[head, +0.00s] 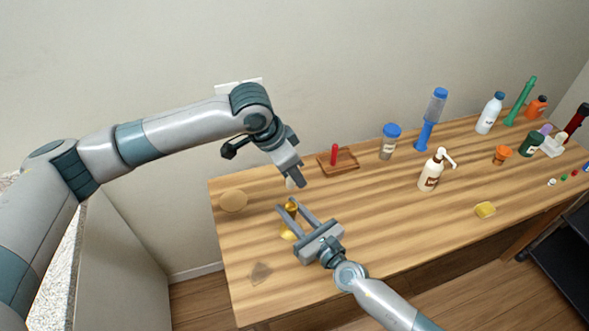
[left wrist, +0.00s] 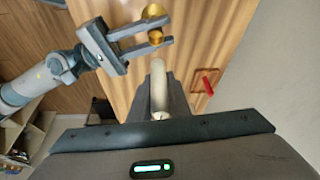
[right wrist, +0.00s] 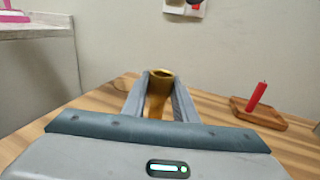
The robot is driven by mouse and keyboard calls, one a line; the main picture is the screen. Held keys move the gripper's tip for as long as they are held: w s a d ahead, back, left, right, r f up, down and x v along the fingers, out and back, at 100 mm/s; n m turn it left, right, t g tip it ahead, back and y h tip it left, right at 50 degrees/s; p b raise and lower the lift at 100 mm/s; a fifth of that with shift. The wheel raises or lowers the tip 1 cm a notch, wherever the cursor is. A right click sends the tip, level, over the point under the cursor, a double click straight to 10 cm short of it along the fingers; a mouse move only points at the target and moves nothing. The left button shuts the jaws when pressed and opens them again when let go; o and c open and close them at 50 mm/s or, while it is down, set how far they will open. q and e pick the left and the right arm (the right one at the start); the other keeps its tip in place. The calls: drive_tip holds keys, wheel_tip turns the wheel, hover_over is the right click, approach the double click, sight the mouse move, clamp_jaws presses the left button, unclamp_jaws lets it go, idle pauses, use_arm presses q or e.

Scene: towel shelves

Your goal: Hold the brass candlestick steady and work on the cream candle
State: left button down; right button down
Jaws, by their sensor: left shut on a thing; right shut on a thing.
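The brass candlestick (head: 291,206) stands on the wooden table near its left end. My right gripper (head: 290,208) is shut on it, with a finger on each side. In the right wrist view, the candlestick (right wrist: 160,88) shows its open, empty socket between the fingers. My left gripper (head: 297,182) is shut on the cream candle (head: 290,183), above and behind the candlestick. In the left wrist view, the candle (left wrist: 158,88) lies between the fingers, apart from the candlestick (left wrist: 155,37). Its upper part is hidden by the gripper in the head view.
A wooden tray (head: 350,165) with a red candle (head: 334,155) is behind to the right. A round tan disc (head: 233,201) lies at the left. A jar (head: 389,142), a pump bottle (head: 432,170) and a yellow sponge (head: 485,209) stand farther right. The front-left tabletop is mostly clear.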

use_arm(q)
drive_tip(key=shift+f+m, duration=0.45)
drive_tip(key=shift+m, duration=0.15)
drive_tip(key=shift+f, duration=0.15)
drive_tip(key=shift+s+f, duration=0.1)
drive_tip(key=shift+f, duration=2.65)
drive_tip(key=shift+f, duration=1.2)
drive_tip(key=c, duration=1.6)
unclamp_jaws()
drive_tip(key=v, duration=1.2)
drive_tip(key=shift+w+a, duration=0.1)
drive_tip(key=shift+w, duration=0.1)
